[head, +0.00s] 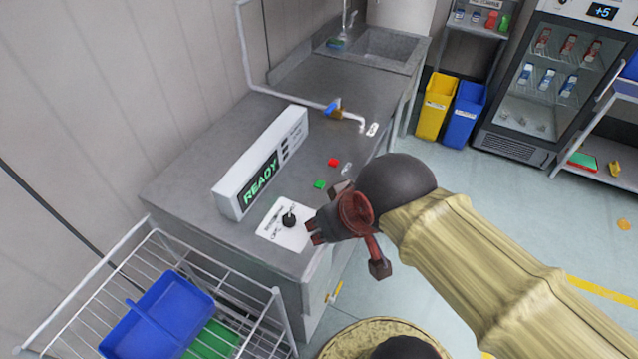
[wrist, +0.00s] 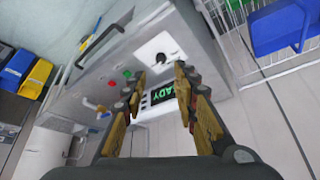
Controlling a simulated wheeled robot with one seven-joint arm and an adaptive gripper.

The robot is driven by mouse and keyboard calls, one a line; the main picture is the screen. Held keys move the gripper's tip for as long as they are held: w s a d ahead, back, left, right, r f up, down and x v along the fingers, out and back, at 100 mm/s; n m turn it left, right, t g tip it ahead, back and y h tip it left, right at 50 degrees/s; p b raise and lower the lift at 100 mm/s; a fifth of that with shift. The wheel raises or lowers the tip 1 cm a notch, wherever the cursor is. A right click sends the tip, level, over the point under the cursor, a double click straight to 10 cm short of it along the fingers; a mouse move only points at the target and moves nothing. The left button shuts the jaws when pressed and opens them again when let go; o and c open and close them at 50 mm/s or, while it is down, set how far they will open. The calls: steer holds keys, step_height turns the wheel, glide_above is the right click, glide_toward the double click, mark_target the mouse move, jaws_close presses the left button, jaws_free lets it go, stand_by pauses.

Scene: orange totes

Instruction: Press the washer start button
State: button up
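The washer (head: 190,185) is a grey steel counter unit with a white display box (head: 262,165) reading READY in green. On its top are a green button (head: 320,184), a red button (head: 334,162) and a black knob (head: 289,219) on a white plate. In the wrist view the green button (wrist: 127,74) and red button (wrist: 112,84) lie left of my fingers, and the knob (wrist: 162,58) shows just beyond them. My gripper (head: 312,231) is near the plate's right edge, above the counter's front, with nothing in it. In the wrist view my gripper (wrist: 159,74) has its fingers apart.
A wire rack with a blue tray (head: 158,315) stands at the front left. A pipe with a blue-handled tap (head: 334,108) crosses the counter behind the buttons. A sink (head: 380,45), yellow bin (head: 436,105), blue bin (head: 463,113) and glass-door fridge (head: 550,80) are farther back.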

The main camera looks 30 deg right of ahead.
steer(key=c, duration=0.6)
jaws_close()
stand_by(0.8)
